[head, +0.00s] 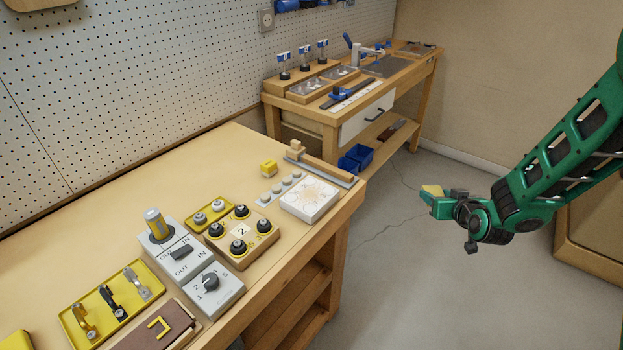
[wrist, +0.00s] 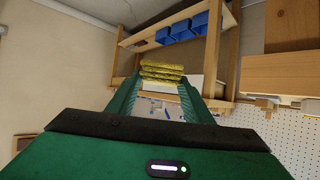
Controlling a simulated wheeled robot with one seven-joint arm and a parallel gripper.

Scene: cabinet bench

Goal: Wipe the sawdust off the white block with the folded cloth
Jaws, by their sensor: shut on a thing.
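The white block (head: 310,200) lies near the front edge of the bench at its far right end, with pale brown sawdust marks over its top. My gripper (head: 430,201) is to the right of the bench, out over the floor and well apart from the block. It is shut on the yellow folded cloth (head: 433,190). In the wrist view the folded cloth (wrist: 162,72) shows as stacked yellow layers between the fingertips. I cannot tell the block apart in the wrist view.
A second bench (head: 323,115) stands behind, with blue bins (head: 356,157) below. Open floor lies between bench and gripper.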

